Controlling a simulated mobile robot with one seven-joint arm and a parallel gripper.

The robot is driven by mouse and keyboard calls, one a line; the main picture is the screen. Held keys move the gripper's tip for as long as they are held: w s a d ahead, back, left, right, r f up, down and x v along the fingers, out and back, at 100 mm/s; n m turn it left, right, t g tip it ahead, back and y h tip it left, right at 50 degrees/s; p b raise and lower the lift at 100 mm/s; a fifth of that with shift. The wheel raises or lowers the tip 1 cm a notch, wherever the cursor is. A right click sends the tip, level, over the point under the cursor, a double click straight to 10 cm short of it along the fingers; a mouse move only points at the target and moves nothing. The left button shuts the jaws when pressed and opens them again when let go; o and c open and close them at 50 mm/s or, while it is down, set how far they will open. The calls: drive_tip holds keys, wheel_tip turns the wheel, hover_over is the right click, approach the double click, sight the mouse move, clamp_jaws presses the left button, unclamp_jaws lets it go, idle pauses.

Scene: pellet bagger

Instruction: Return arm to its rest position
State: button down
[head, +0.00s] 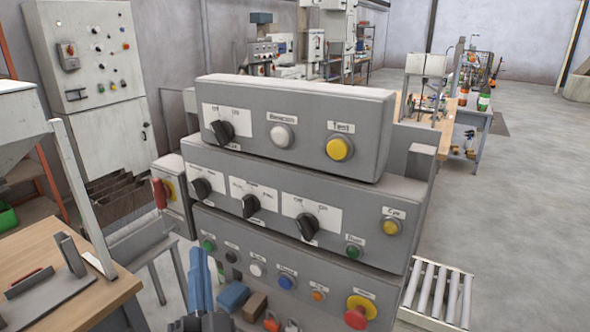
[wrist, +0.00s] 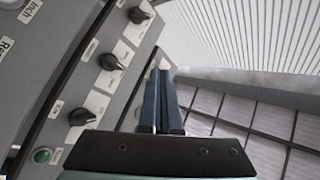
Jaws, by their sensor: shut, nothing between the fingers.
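My gripper (head: 199,254) shows at the bottom of the head view, its blue fingers pointing up in front of the left part of the grey control panel (head: 290,178). In the wrist view my gripper (wrist: 163,70) is shut, its two blue fingers side by side with nothing between them. The panel face with its black rotary switches (wrist: 110,62) lies to the left of the fingers there. I cannot tell how wide the gap to the panel is. Most of my arm is out of view.
The panel's lowest row has several buttons and a red emergency stop (head: 356,312). A blue block (head: 233,296) and a brown block (head: 256,306) are near my gripper. A wooden table (head: 95,298) stands left, a roller conveyor (head: 438,290) right. Open floor (head: 530,200) lies at right.

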drive_tip(key=s+d+r+n+t, duration=0.1)
drive_tip(key=d+r, duration=0.2)
drive_tip(key=r, duration=0.5)
drive_tip(key=s+d+r+n+t+h+p, duration=0.1)
drive_tip(key=s+d+r+n, duration=0.1)
drive_tip(key=r, duration=0.7)
drive_tip(key=s+d+r+n+t, duration=0.1)
drive_tip(key=d+r, duration=0.2)
drive_tip(key=r, duration=0.5)
drive_tip(key=s+d+r+n+t+h, duration=0.1)
drive_tip(key=s+d+r+h, duration=0.3)
drive_tip(key=s+r, duration=0.6)
wheel_tip(320, 180, up, 3)
drive_tip(key=shift+s+d+f+n+t+h+p, duration=0.1)
drive_tip(key=shift+s+d+n+t+h+p, duration=0.3)
drive_tip(key=shift+d+t, duration=0.65)
drive_tip(key=shift+w+d+g, duration=0.15)
drive_tip(key=shift+d+g, duration=0.05)
drive_tip(key=shift+g, duration=0.05)
drive_tip(key=shift+d, duration=0.15)
